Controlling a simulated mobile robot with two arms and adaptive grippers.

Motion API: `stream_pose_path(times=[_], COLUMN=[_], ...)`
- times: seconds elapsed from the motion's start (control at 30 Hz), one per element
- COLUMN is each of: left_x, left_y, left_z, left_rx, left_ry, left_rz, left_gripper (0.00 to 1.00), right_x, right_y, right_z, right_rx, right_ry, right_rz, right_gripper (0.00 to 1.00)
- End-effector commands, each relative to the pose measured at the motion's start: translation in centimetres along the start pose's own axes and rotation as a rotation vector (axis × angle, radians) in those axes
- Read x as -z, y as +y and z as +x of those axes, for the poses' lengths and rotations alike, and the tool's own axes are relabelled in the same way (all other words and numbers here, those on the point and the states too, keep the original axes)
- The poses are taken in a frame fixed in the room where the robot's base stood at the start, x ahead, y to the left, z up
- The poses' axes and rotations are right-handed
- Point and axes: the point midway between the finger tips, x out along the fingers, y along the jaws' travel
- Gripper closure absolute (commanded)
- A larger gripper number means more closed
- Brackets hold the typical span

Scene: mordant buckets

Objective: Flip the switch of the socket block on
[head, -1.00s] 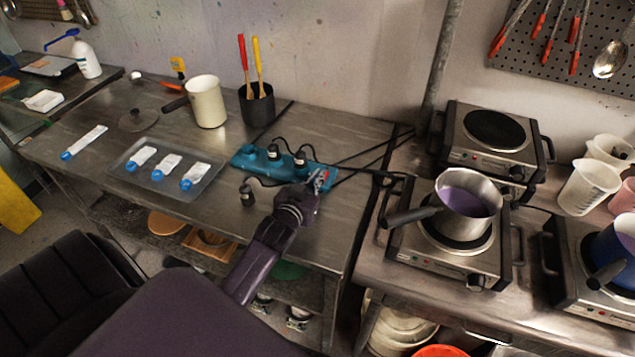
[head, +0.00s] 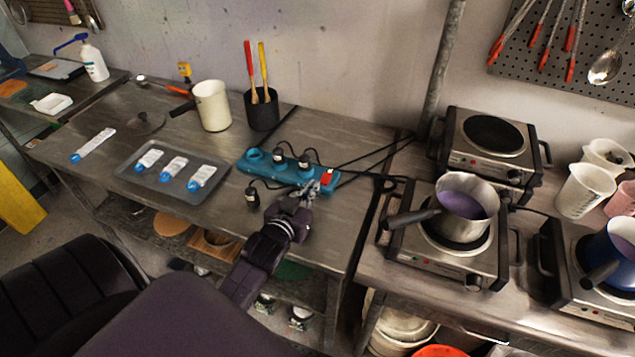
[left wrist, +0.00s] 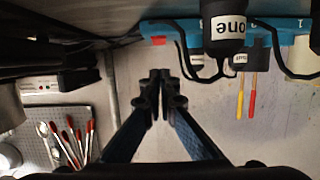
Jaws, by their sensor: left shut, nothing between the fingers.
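The socket block (head: 291,174) is a long teal-blue strip lying on the left steel table, with black plugs and cables on it. Its red switch (head: 327,178) is at the right end and uncovered; I cannot tell its position. In the left wrist view the block's teal edge (left wrist: 278,37) runs along the top, with the red switch (left wrist: 158,41) near its end. My left gripper (head: 311,188) is shut and empty, just left of and in front of the switch in the head view. Its closed fingertips (left wrist: 160,74) appear below the switch in the wrist view. My right gripper is not in view.
A loose black plug (head: 252,197) lies in front of the block. A tray (head: 160,188) with white strips and a black pot (head: 262,112) with two handled tools stand to the left. Hotplates, one bearing a steel saucepan (head: 463,222), fill the right table.

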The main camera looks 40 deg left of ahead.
Motion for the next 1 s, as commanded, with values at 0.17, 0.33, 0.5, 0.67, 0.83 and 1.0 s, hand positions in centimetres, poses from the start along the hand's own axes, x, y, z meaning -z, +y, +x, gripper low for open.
stream_pose_path(times=[0.17,0.33,0.5,0.67,0.83,1.0], left_x=[-0.7,-0.7,-0.6,-0.6,-0.6,-0.6], left_y=[0.0,0.0,0.0,0.0,0.0,0.0], left_z=[-2.8,-4.1,-4.4,-4.3,-4.3,-4.3], left_rx=[0.0,0.0,0.0,0.0,0.0,0.0], left_ry=[-0.001,0.0,0.001,0.001,0.001,0.001], left_rz=[-0.001,-0.001,-0.001,-0.001,-0.001,-0.001], left_gripper=[1.0,1.0,1.0,1.0,1.0,1.0], right_x=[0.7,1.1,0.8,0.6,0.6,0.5], right_y=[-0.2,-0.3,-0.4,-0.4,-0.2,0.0], right_z=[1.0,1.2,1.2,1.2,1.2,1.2], right_rx=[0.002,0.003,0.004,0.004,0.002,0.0], right_ry=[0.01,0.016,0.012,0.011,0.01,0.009], right_rz=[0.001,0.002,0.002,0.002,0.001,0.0], right_gripper=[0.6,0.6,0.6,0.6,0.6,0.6])
